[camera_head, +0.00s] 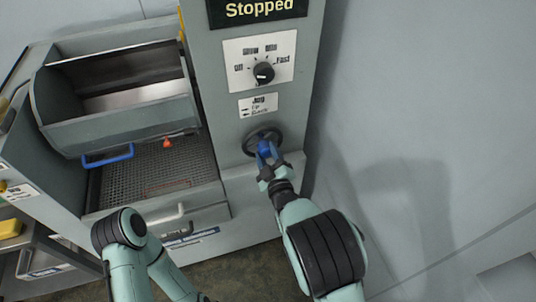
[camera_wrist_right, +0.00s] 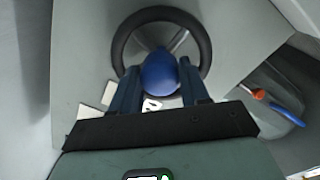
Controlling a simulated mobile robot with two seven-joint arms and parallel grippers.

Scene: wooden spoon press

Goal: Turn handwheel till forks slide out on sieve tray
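The black handwheel (camera_head: 250,139) is on the grey front panel below the jog label. In the right wrist view the handwheel (camera_wrist_right: 118,42) shows as a black ring with metal spokes. A round blue knob (camera_wrist_right: 158,72) stands out from it. My right gripper (camera_head: 266,160) is at the wheel. In the wrist view its two dark blue fingers (camera_wrist_right: 159,90) flank the knob closely and appear closed on it. The perforated sieve tray (camera_head: 120,185) lies left of the panel, below the hopper. No forks can be made out on it. My left gripper is out of view.
The grey hopper (camera_head: 120,122) has a blue handle (camera_head: 107,158). An orange-red knob (camera_head: 167,143) shows above the tray. A drawer handle (camera_head: 168,216) is below. A dial (camera_head: 263,73) and a "Stopped" display (camera_head: 258,10) sit above the wheel. Bare wall is at right.

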